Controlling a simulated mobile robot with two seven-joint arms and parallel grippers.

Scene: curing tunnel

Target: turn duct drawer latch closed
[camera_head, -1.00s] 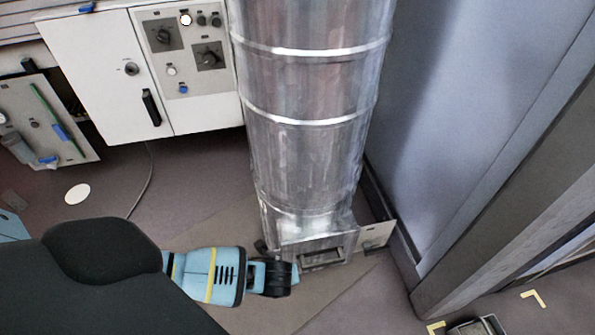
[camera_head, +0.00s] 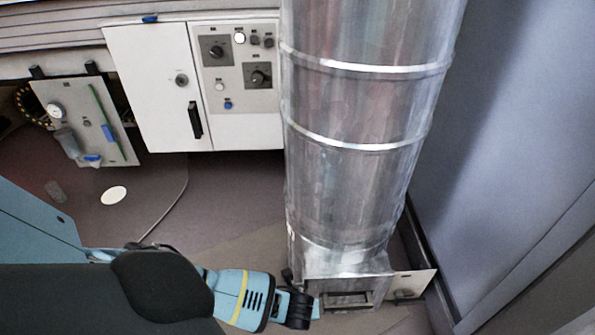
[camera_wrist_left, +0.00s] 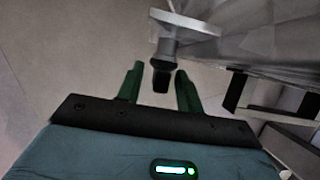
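The metal duct (camera_head: 360,190) stands upright with a drawer (camera_head: 347,299) at its foot. A small dark latch handle (camera_head: 287,275) shows at the drawer's left side. My left gripper (camera_head: 314,308) is low in front of the duct, close by the latch; its fingers are small here. In the left wrist view, my left gripper (camera_wrist_left: 159,70) is open, with green fingers. Contact cannot be told. My right gripper is not in view.
A white control cabinet (camera_head: 157,95) with knobs stands behind, left of the duct. A panel with a gauge (camera_head: 85,125) is at the far left. A flat plate (camera_head: 410,284) juts out right of the duct foot. A grey-blue wall (camera_head: 500,130) closes the right side.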

